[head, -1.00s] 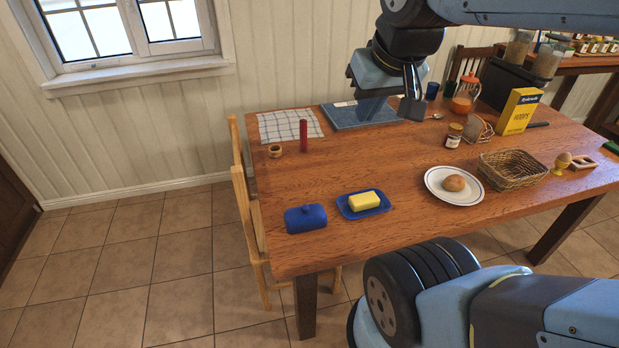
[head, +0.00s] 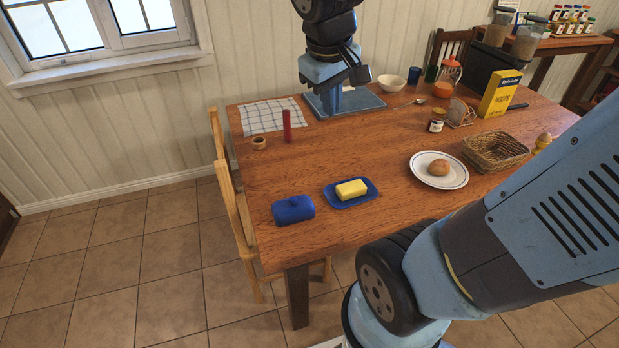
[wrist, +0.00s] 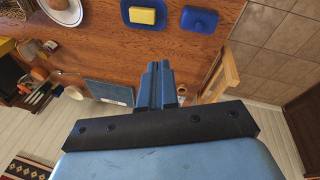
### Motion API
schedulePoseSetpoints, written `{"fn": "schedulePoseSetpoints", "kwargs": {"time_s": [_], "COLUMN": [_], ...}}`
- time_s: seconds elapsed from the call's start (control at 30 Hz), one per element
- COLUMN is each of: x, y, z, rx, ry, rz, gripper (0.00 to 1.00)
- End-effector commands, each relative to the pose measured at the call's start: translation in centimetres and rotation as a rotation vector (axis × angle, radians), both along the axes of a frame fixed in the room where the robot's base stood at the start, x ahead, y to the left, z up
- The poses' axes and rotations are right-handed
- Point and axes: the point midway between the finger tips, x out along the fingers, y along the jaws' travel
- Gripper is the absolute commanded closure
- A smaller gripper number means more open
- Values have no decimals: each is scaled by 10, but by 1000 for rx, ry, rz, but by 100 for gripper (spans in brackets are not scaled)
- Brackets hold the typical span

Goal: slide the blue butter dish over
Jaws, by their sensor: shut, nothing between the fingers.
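The blue butter dish (head: 366,201) lies flat on the wooden table near its front left edge, with a yellow block of butter (head: 351,188) on it. Its blue lid (head: 293,210) sits separately to the left, close to the table edge. In the wrist view the dish (wrist: 129,16) and lid (wrist: 200,20) show at the top, apart from my fingers. My gripper (head: 336,103) points down near the blue-grey board at the back of the table. It also shows in the wrist view (wrist: 158,66), with its fingers shut and nothing between them.
A red cylinder (head: 287,127) and a wooden ring (head: 259,143) stand left of my gripper. A white plate (head: 422,179) with a roll lies right of the dish, beside a wicker basket (head: 495,151). A chair (head: 235,205) stands at the left edge. Bare table lies between board and dish.

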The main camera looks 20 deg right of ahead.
Motion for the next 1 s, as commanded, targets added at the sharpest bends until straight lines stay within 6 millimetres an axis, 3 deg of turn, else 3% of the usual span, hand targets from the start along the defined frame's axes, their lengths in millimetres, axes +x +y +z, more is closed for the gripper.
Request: {"fn": "schedulePoseSetpoints", "kwargs": {"time_s": [0.57,1.0], "x": [82,124], "y": [34,75], "z": [-99,-200], "rx": [-314,-516], "ry": [379,635], "rz": [415,767], "gripper": [100,100]}}
